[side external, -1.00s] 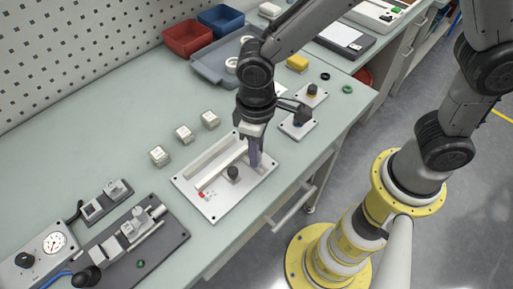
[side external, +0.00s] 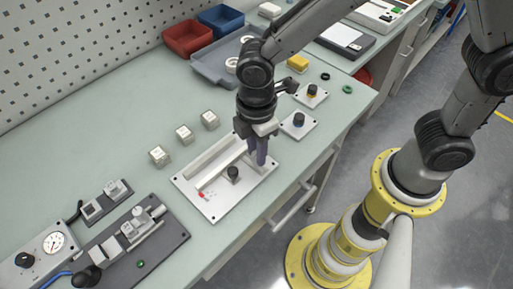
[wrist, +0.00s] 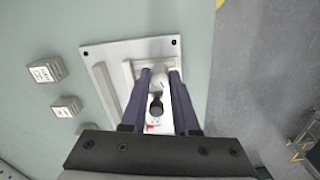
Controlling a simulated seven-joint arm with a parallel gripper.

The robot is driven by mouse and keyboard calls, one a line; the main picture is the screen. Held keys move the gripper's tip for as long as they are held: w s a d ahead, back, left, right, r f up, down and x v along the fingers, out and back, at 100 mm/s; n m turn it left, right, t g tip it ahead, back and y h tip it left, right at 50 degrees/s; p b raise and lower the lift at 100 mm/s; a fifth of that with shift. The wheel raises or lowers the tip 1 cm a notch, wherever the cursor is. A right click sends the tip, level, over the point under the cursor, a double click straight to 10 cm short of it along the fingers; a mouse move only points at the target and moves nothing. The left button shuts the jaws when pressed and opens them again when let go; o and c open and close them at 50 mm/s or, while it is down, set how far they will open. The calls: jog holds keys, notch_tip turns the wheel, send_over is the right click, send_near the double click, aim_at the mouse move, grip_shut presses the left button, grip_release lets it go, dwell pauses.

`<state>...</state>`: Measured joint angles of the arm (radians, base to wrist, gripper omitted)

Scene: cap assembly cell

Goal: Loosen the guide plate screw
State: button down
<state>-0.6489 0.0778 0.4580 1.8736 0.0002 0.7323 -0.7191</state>
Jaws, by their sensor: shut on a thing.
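A white base plate (side external: 215,212) with corner screws lies on the bench; it also shows in the wrist view (wrist: 92,52). It carries a long pale bar (side external: 222,166) and a black knob (side external: 232,172), which stands between my fingers in the wrist view (wrist: 155,106). My gripper (side external: 259,160) points down at the plate's right end, right of the black knob. In the wrist view its purple fingers (wrist: 160,77) are closed about a pale rounded part (wrist: 157,82), probably the guide plate screw's head. The fingers hide its sides.
Several small pale blocks (side external: 184,133) stand left of the plate. A dark fixture (side external: 135,250) with a gauge box (side external: 40,254) is at lower left. Two small knob plates (side external: 299,122) (side external: 311,96) and a grey tray (side external: 212,68) are behind. The bench's front edge is close.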

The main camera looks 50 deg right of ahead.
jog(key=shift+n, duration=1.1)
jog(key=c, duration=0.7)
grip_release()
notch_tip(320, 180, up, 14)
jog(key=shift+f, duration=0.1)
jog(key=shift+d, duration=0.1)
